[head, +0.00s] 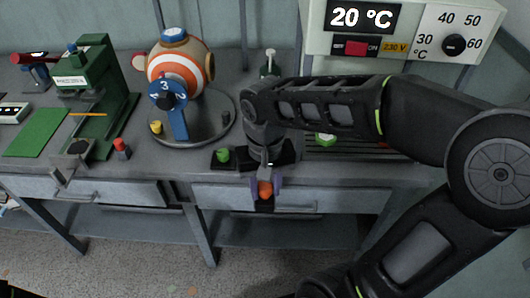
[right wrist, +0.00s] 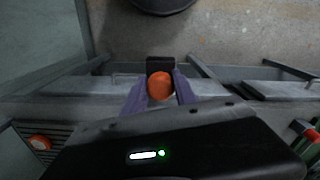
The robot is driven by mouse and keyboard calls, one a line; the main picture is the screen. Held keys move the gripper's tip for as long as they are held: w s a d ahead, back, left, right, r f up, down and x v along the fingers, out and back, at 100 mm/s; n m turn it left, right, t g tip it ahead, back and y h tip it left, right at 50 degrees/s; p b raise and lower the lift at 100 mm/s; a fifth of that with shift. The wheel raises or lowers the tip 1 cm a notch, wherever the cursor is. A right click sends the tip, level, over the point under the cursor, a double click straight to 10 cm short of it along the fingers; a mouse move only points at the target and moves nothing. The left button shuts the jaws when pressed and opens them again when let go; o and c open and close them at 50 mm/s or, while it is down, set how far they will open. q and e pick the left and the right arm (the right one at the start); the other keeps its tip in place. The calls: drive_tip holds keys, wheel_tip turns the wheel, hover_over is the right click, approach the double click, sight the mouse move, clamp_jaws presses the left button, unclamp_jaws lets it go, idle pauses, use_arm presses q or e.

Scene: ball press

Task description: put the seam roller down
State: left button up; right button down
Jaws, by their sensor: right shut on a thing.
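The seam roller, as far as it shows, has a rounded orange part (head: 265,189) and a dark block at its end. It is in my right gripper (head: 266,186), whose purple fingers close on both sides of it. The fingers point down in front of the bench's front edge, over the drawer fronts. In the right wrist view the orange part (right wrist: 160,86) sits between the fingers (right wrist: 160,92), with the black block (right wrist: 160,64) just beyond. The gripper hides the rest of the roller. My left gripper is not in view.
A black tray with a green knob (head: 223,155) lies beside my right wrist on the bench. A striped ball (head: 178,68) on a round plate (head: 215,132) and a green press (head: 92,85) stand to the left. A heater box (head: 400,30) is behind. The bench's front strip (head: 165,165) looks clear.

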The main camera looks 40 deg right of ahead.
drive_tip(key=shift+w, duration=0.15)
drive_tip(key=w+d+p, duration=0.1)
drive_tip(key=w+d, duration=0.2)
drive_tip(key=w, duration=0.1)
drive_tip(key=w+d+p, duration=0.1)
drive_tip(key=w+d, duration=0.3)
drive_tip(key=w, duration=0.1)
drive_tip(key=w+d+p, duration=0.1)
drive_tip(key=w+d, duration=0.2)
drive_tip(key=w, duration=0.1)
drive_tip(key=shift+w+d, duration=0.15)
drive_tip(key=shift+w, duration=0.05)
drive_tip(key=shift+w+d, duration=0.2)
drive_tip(key=shift+w, duration=0.1)
wheel_tip(320, 180, down, 3)
drive_tip(key=shift+w+d+f+p, duration=0.1)
drive_tip(key=shift+p, duration=0.45)
drive_tip(key=shift+f, duration=0.15)
drive_tip(key=shift+f, duration=0.2)
drive_tip(key=c, duration=1)
unclamp_jaws()
